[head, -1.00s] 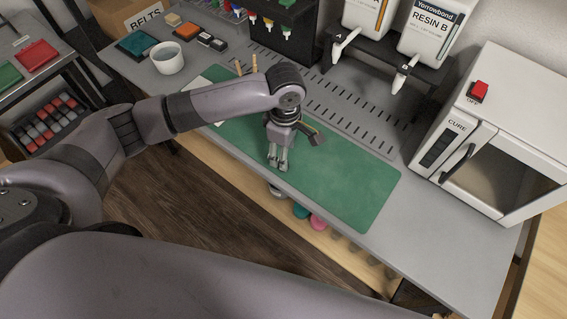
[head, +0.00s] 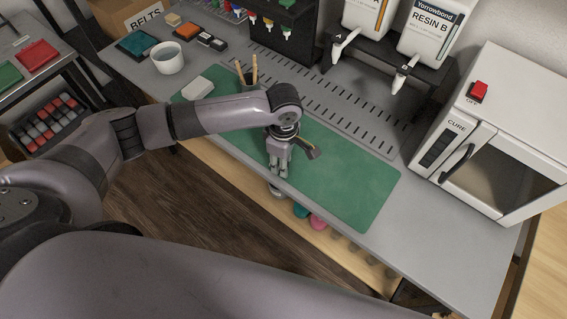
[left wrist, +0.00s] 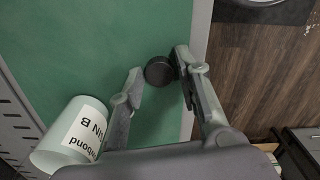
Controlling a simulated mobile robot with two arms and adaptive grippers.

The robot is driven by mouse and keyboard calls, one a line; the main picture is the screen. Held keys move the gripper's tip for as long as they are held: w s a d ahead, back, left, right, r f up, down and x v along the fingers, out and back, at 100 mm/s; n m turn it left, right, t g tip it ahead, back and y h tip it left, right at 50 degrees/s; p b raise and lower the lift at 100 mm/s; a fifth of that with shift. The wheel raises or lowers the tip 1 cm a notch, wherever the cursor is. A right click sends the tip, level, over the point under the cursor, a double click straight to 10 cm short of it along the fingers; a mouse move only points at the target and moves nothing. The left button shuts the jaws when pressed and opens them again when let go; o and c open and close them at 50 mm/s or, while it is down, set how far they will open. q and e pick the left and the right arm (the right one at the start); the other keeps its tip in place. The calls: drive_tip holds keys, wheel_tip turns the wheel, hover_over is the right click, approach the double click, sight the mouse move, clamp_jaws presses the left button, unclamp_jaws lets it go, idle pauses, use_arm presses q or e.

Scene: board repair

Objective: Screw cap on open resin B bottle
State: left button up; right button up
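My left gripper (head: 278,168) points down over the front part of the green mat (head: 350,190). In the left wrist view its two fingers (left wrist: 158,75) stand apart, on either side of a round black cap (left wrist: 160,71). The cap is close to the right finger, with a narrow gap at the left one. A white bottle (left wrist: 58,150) with a resin B label is at the lower left of that view, beside the left finger. I cannot tell its mouth there. In the head view the bottle and cap are hidden. My right gripper is out of view.
At the back stand dispensers, one marked Resin B (head: 428,30), and on the right a white cure oven (head: 500,130). The mat's right half is clear.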

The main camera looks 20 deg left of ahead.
use_arm(q)
drive_tip(key=c, duration=0.3)
drive_tip(key=shift+r, duration=0.1)
wheel_tip(320, 180, up, 20)
drive_tip(key=shift+f+p, duration=0.1)
drive_tip(key=shift+p, duration=0.3)
idle(0.4)
drive_tip(key=s+a+m, duration=0.2)
drive_tip(key=m, duration=0.3)
drive_tip(key=s+a+m, duration=0.1)
drive_tip(key=s+m, duration=0.2)
drive_tip(key=m, duration=0.3)
drive_tip(key=s+a+m, duration=0.2)
drive_tip(key=s+m, duration=0.1)
drive_tip(key=m, duration=0.2)
drive_tip(key=shift+a+f+m, duration=0.1)
drive_tip(key=shift+a+m, duration=0.2)
drive_tip(key=shift+a, duration=0.05)
